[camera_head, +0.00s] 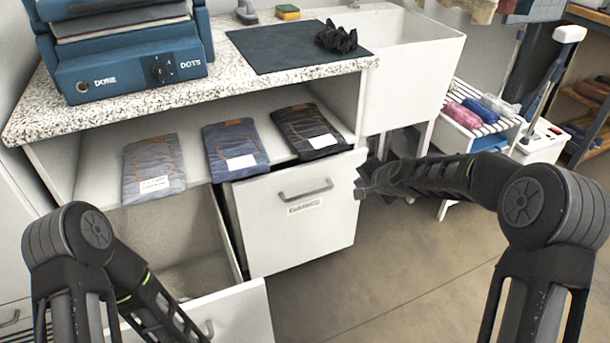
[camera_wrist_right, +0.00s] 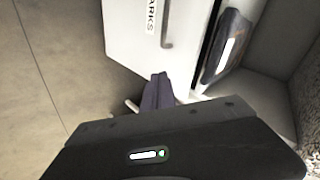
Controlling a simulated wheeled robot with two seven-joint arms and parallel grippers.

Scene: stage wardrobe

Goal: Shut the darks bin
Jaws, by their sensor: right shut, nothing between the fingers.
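The darks bin (camera_head: 335,225) is a white drawer front with a grey bar handle (camera_head: 305,190) and a DARKS label (camera_head: 305,207). It stands partly pulled out from under the counter, with a dark gap along its left side. My right gripper (camera_head: 364,181) is shut and empty, at the right edge of the bin front. In the right wrist view the shut fingers (camera_wrist_right: 157,92) show just below the bin front (camera_wrist_right: 135,35); I cannot tell whether they touch it. My left arm enters at the lower left, but its gripper is out of the picture.
Another white bin (camera_head: 235,315) stands pulled out further, left of the darks bin. Several folded jeans (camera_head: 235,147) lie on the shelf above. A sink (camera_head: 415,60) and a slatted rack (camera_head: 485,120) are at the right. The floor (camera_head: 400,285) in front is clear.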

